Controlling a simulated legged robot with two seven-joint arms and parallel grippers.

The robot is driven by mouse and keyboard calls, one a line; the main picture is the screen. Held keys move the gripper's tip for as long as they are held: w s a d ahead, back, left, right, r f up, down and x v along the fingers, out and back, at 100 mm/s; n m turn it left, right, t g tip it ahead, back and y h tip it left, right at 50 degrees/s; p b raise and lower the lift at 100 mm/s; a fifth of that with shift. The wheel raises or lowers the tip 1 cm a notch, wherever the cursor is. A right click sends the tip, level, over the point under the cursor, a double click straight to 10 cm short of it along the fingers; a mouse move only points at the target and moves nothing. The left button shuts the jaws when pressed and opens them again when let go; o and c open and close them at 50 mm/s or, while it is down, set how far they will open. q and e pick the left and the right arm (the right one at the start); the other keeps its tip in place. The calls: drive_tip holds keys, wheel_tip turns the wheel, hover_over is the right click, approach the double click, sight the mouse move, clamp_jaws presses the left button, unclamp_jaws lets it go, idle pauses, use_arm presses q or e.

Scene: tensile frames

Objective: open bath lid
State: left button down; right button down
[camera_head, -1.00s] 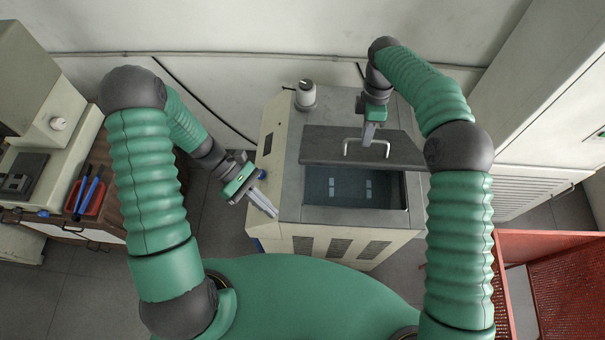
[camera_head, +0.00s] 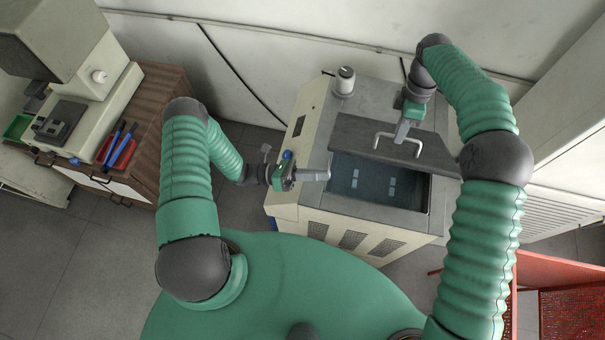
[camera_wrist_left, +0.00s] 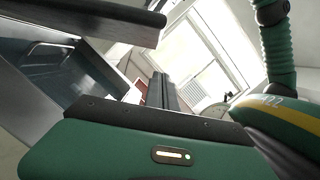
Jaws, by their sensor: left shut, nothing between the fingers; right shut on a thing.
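The bath (camera_head: 310,207) is a beige cabinet with a grey top and a dark tank opening. Its dark grey lid (camera_head: 358,133) is raised and tilted at the back of the opening, with clear liquid (camera_head: 375,187) showing below. My right gripper (camera_head: 401,138) is shut on the lid's pale bar handle (camera_head: 377,139). My left gripper (camera_head: 325,174) is shut and empty at the left rim of the bath, beside the opening. In the left wrist view, the lid's dark edge (camera_wrist_left: 90,18) hangs above the open tank (camera_wrist_left: 60,65).
A white-topped knob (camera_head: 345,80) stands on the bath's back left corner. A wooden cabinet with a red tray (camera_head: 118,150) and blue-handled tools is at the left. A red mesh crate (camera_head: 565,275) is at the lower right. A wall runs close behind the bath.

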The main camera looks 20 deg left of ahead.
drive_tip(key=shift+w+f, duration=0.15)
drive_tip(key=shift+w, duration=0.05)
use_arm(q)
drive_tip(key=shift+w+d+r, duration=0.3)
drive_tip(key=shift+w+r, duration=0.45)
drive_tip(key=shift+r, duration=0.15)
drive_tip(key=shift+w+d+r, duration=0.3)
drive_tip(key=shift+w+r, duration=0.4)
drive_tip(key=shift+r, duration=0.2)
